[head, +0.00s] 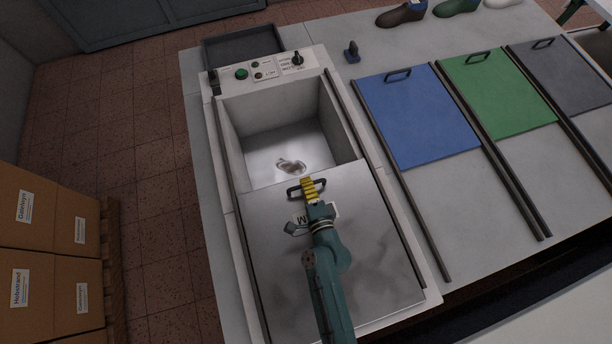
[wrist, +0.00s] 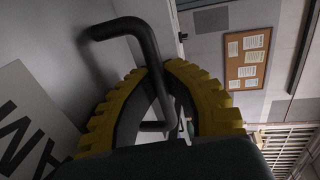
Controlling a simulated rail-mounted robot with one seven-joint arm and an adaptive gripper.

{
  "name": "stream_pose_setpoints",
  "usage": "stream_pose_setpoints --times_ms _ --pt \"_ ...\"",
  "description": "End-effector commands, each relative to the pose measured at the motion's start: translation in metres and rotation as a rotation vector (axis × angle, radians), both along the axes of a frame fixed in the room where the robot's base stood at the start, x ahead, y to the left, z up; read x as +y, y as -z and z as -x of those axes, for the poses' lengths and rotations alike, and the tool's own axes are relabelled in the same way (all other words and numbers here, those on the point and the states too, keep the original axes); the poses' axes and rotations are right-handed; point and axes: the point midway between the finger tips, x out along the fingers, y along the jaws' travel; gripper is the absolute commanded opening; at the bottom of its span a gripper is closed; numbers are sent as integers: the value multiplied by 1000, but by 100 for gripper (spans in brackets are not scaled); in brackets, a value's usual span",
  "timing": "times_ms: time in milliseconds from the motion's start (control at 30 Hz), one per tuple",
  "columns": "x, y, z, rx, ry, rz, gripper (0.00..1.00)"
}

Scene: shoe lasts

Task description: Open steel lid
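The steel lid (head: 375,235) is a flat brushed plate on the front part of a white-framed basin unit. The back part of the basin (head: 285,140) is uncovered, and a small shiny patch or object lies on its floor. The lid's black bar handle (head: 293,193) is near the lid's back edge. My gripper (head: 308,185) has yellow ribbed fingers and is at the handle. In the wrist view the fingers (wrist: 158,75) close around the black handle (wrist: 148,40), one on each side of the bar. A printed label on the lid is partly hidden by my arm.
A control panel (head: 266,71) with a green button and knobs is behind the basin. Blue (head: 418,115), green (head: 497,92) and grey (head: 565,75) lids on rails are to the right. Shoe lasts (head: 402,14) stand at the back. Cardboard boxes (head: 45,250) are stacked at left.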

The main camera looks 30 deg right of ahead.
Motion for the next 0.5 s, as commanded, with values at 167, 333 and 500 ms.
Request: stream_pose_setpoints --times_ms 167,333,500 --pt "0 -1 -1 -2 1 1 25" --pt "0 -1 0 -2 0 0 25" --pt "1 -1 8 1 0 0 25"
